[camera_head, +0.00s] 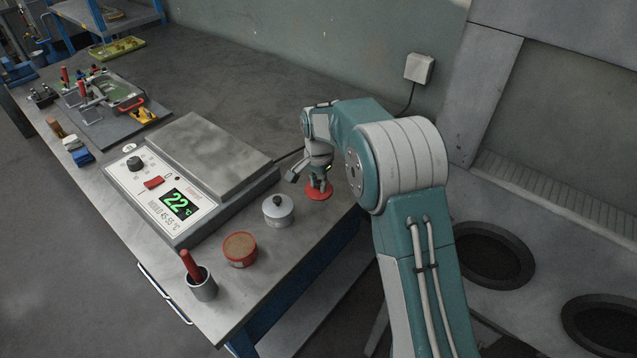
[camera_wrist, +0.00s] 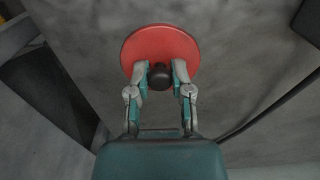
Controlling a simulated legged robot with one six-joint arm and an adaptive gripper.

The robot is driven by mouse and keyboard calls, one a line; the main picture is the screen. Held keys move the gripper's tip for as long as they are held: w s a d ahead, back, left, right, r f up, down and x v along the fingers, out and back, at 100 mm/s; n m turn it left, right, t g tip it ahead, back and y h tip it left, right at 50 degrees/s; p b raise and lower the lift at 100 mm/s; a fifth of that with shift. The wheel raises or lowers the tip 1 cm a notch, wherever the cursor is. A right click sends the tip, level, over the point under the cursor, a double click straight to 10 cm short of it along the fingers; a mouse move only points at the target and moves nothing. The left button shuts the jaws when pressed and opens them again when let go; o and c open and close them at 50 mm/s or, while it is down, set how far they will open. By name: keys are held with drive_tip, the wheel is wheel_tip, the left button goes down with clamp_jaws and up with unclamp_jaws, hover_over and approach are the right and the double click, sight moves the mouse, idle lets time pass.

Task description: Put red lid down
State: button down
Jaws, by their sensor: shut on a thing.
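The red lid (camera_head: 318,193) is a flat disc at the right part of the bench top, under my gripper (camera_head: 318,184). In the wrist view the lid (camera_wrist: 160,45) has a dark round knob (camera_wrist: 160,76) near its edge closest to me in the picture. My gripper (camera_wrist: 160,72) is shut on this knob, one finger on each side. The lid looks level and at or close to the bench surface; I cannot tell whether it touches. An open red tin (camera_head: 240,249) with brownish contents stands nearer the front.
A grey pot with a black-knobbed lid (camera_head: 278,210) stands just left of the red lid. A hot plate (camera_head: 190,180) reading 22 °C is further left. A cup with a red-handled tool (camera_head: 201,281) stands at the front corner. The bench (camera_head: 250,90) is clear behind.

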sight(319, 183)
drive_tip(key=shift+d, duration=0.15)
drive_tip(key=c, duration=0.5)
unclamp_jaws()
drive_tip(key=shift+c, duration=0.2)
wheel_tip(319, 183, up, 11)
drive_tip(key=s+d+r+n+t, duration=0.1)
drive_tip(key=s+d+r+n, duration=0.1)
drive_tip(key=s+d+r, duration=0.6)
drive_tip(key=s+d+r+n+t, duration=0.25)
drive_tip(key=s+r, duration=0.35)
drive_tip(key=s, duration=0.3)
drive_tip(key=s+d+f+n+t, duration=0.1)
drive_tip(key=s+d+f, duration=0.1)
drive_tip(key=s, duration=0.6)
drive_tip(key=s+d+f+n+t, duration=0.1)
drive_tip(key=s+d, duration=0.3)
drive_tip(key=s, duration=0.5)
drive_tip(key=shift+s+d+f+n, duration=0.15)
drive_tip(key=shift+s+f+n, duration=0.1)
drive_tip(key=shift+f+n, duration=0.35)
